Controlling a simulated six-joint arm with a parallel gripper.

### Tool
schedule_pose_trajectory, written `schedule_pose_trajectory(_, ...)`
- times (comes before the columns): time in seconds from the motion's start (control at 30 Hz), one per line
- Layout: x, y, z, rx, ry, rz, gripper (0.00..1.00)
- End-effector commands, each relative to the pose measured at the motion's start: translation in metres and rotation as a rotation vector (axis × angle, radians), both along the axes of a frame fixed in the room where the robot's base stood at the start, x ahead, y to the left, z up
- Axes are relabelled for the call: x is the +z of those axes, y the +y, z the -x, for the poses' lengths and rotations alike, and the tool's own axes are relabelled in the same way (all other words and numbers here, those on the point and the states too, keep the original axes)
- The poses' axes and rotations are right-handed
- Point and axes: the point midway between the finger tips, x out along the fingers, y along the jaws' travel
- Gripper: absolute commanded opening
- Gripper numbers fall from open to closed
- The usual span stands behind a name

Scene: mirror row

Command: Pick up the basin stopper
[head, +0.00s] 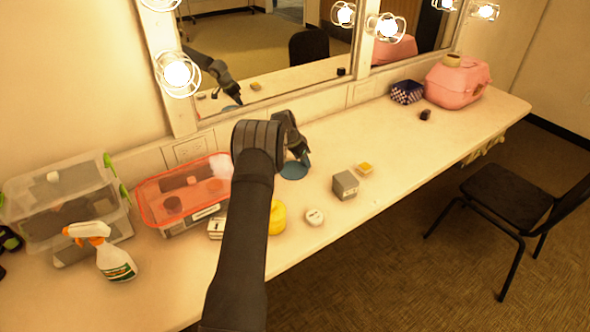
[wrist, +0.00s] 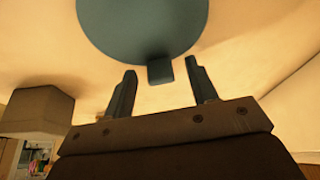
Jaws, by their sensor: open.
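The basin stopper (head: 293,171) is a flat blue-grey disc lying on the white counter, partly covered by my gripper in the head view. In the wrist view the stopper (wrist: 140,25) fills the top middle, with a small block-like tab (wrist: 160,70) at its lower edge. My gripper (head: 302,157) is low over the stopper in the head view. In the wrist view my gripper (wrist: 160,72) is open, with one finger on each side of the tab. The fingers look apart from the tab, with nothing held.
A grey box (head: 345,185), a yellow block (head: 365,168) and a white round tin (head: 315,217) stand to the right. A red-lidded bin (head: 165,205) and a spray bottle (head: 108,258) are left. The mirror (head: 270,50) is behind. The counter farther right is mostly clear.

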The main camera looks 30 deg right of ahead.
Motion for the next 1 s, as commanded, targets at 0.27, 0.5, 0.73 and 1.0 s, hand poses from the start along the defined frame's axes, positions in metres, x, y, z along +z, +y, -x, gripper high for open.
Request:
schedule_pose_trajectory(0.27, -0.002, -0.001, 0.000, -0.001, -0.001, 0.000, 0.51)
schedule_pose_trajectory(0.5, -0.002, -0.001, 0.000, -0.001, 0.000, 0.000, 0.04)
schedule_pose_trajectory(0.73, -0.001, -0.001, 0.000, -0.001, 0.000, 0.000, 0.04)
schedule_pose_trajectory(1.0, 0.015, -0.001, 0.000, -0.001, -0.002, 0.001, 0.04)
